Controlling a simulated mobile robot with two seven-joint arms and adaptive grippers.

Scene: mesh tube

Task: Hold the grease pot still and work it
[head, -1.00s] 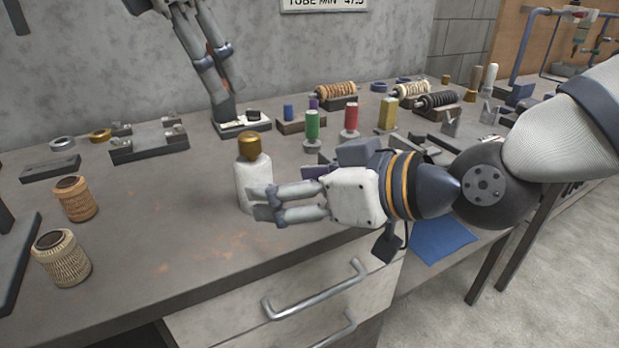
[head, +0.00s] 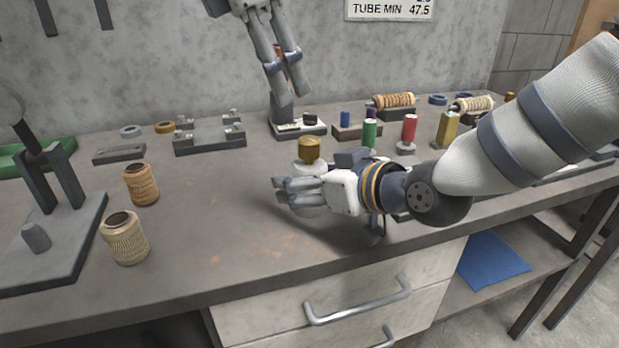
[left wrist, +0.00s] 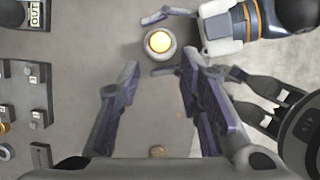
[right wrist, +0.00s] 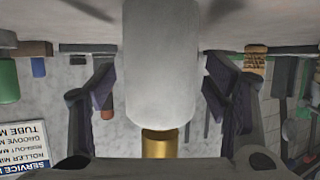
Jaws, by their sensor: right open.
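The grease pot has a white body and a gold cap (head: 309,150), and stands upright on the bench. My right gripper (head: 279,190) is level with it, fingers reaching past its body and hiding its lower part. In the right wrist view the white pot (right wrist: 162,60) is between the two open fingers; contact cannot be seen. My left gripper (head: 288,90) hangs fingers down at the back of the bench, open and empty. In the left wrist view the pot's cap (left wrist: 160,41) shows beyond my left fingers (left wrist: 152,85), with my right gripper beside it.
Two ribbed spools (head: 125,238) stand at the left, near a dark stand (head: 50,240). A clamp block (head: 209,138), a small stand (head: 298,128) and green (head: 370,133) and red cylinders (head: 409,129) line the back.

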